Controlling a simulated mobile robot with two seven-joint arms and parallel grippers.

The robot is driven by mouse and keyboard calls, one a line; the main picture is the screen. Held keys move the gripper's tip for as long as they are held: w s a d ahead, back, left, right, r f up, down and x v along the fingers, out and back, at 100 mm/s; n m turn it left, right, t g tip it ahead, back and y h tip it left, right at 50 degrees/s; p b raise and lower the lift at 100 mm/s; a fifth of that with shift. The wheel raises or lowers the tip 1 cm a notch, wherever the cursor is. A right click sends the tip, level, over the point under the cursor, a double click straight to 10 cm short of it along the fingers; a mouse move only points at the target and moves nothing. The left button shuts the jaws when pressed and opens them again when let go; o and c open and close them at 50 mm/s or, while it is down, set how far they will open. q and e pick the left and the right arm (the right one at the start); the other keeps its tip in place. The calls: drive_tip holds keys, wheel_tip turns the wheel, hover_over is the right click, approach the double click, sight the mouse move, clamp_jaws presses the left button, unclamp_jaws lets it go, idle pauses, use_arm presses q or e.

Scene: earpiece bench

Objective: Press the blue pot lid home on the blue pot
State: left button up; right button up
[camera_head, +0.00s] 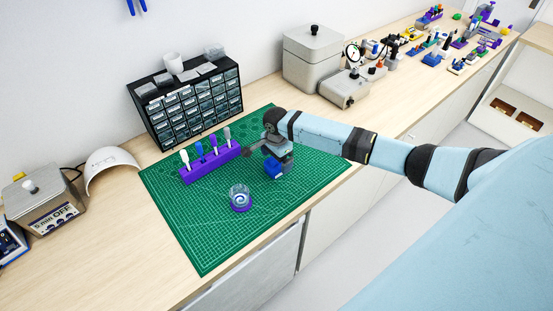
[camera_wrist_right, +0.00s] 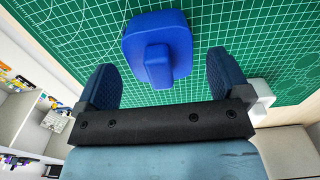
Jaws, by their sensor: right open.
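My right gripper (camera_head: 276,158) is over the green mat, pointing down. In the right wrist view its two dark blue fingers (camera_wrist_right: 161,68) are apart with nothing clamped between them. A blue rounded-square piece with a raised bar-shaped grip, which looks like the blue pot lid (camera_wrist_right: 158,35), lies just beyond the fingertips, with its grip reaching between them. In the head view the blue piece (camera_head: 273,169) shows partly below the gripper. The blue pot cannot be told apart from the lid, so I cannot tell how the lid is seated. My left gripper is out of view.
A purple rack (camera_head: 210,167) with several upright tools stands left of the gripper on the green mat (camera_head: 190,235). A clear round jar with a purple base (camera_head: 240,205) stands nearer the front. A drawer cabinet (camera_head: 185,105) is behind. The mat's front is clear.

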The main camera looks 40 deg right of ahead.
wheel_tip(320, 180, up, 13)
drive_tip(key=b, duration=0.1)
drive_tip(key=shift+r+b, duration=0.15)
drive_tip(key=shift+b, duration=0.15)
drive_tip(key=s+a+f+n+t+y, duration=0.1)
drive_tip(key=s+a+f+n, duration=0.3)
drive_tip(key=s+a+n, duration=0.3)
drive_tip(key=s+a+f+n+t, duration=0.1)
drive_tip(key=s+a+f+n, duration=0.4)
drive_tip(key=s, duration=0.5)
drive_tip(key=s+d+r+n+t, duration=0.1)
drive_tip(key=s+r+n, duration=0.15)
drive_tip(key=s, duration=0.55)
drive_tip(key=s+r+n+t, duration=0.15)
drive_tip(key=s+n, duration=0.25)
drive_tip(key=s, duration=0.4)
drive_tip(key=w+a+f+t+y, duration=0.1)
drive_tip(key=w+a+f+t, duration=0.1)
drive_tip(key=f, duration=0.4)
drive_tip(key=w+a+f+n+t+y, duration=0.1)
drive_tip(key=w+a+f+t, duration=0.2)
drive_tip(key=f, duration=0.4)
drive_tip(key=shift+w+a+t, duration=0.35)
drive_tip(key=shift+a+t, duration=0.05)
drive_tip(key=shift+t, duration=0.35)
drive_tip(key=shift+n, duration=0.25)
